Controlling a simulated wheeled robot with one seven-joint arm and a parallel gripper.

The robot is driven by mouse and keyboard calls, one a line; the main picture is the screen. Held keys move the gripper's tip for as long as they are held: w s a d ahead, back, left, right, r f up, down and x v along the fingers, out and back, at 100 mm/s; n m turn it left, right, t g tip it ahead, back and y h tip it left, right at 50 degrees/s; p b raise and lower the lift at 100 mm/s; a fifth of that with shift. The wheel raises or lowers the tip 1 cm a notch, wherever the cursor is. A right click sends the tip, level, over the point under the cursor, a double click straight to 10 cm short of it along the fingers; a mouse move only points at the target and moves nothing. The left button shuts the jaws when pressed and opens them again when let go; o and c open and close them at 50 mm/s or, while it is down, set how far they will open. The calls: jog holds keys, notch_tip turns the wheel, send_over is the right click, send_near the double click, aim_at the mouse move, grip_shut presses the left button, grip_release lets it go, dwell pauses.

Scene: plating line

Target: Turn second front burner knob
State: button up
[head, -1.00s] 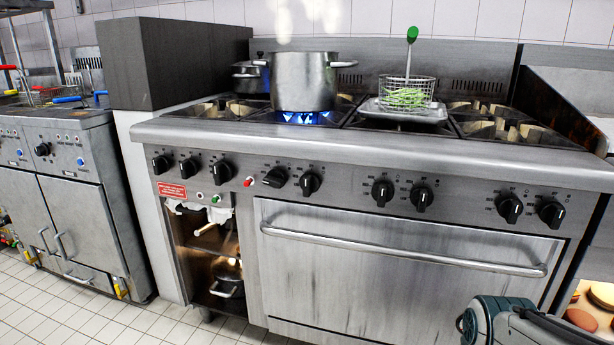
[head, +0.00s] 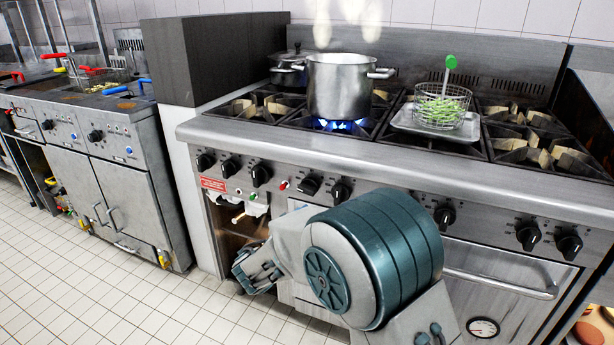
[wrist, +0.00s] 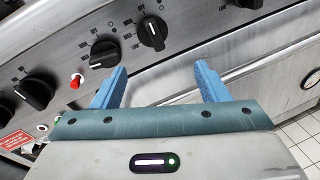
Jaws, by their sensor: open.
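Black burner knobs run along the stove's front panel. In the head view, one pair (head: 326,187) sits right of a red button, and the knobs further right include one (head: 444,216) beside my arm. I cannot tell for sure which knob is the second front burner's. In the wrist view the pair shows as a left knob (wrist: 104,52) and a right knob (wrist: 152,32), above and beyond my fingertips. My gripper (wrist: 160,68) is open and empty, its blue fingers apart below the pair, touching no knob. In the head view my arm hides part of the panel.
A steel pot (head: 338,88) stands over a blue flame. A wire basket of green beans (head: 442,105) rests on a tray to its right. The oven handle (head: 500,284) juts out below the panel. A fryer unit (head: 130,185) stands left; tiled floor before it is clear.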

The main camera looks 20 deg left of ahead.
aim_at(305, 190)
jog(key=s+a+n+t+y, duration=0.1)
jog(key=a+n+t+y, duration=0.15)
jog(key=a, duration=0.45)
jog(key=shift+n+g+y, duration=0.35)
jog(key=shift+n, duration=0.1)
jog(key=w, duration=0.8)
jog(key=w+d, duration=0.1)
jog(key=w, duration=0.4)
jog(key=shift+w+r+b, duration=0.1)
jog(key=shift+r+b, duration=0.25)
jog(key=shift+b, duration=0.05)
jog(key=c, duration=0.9)
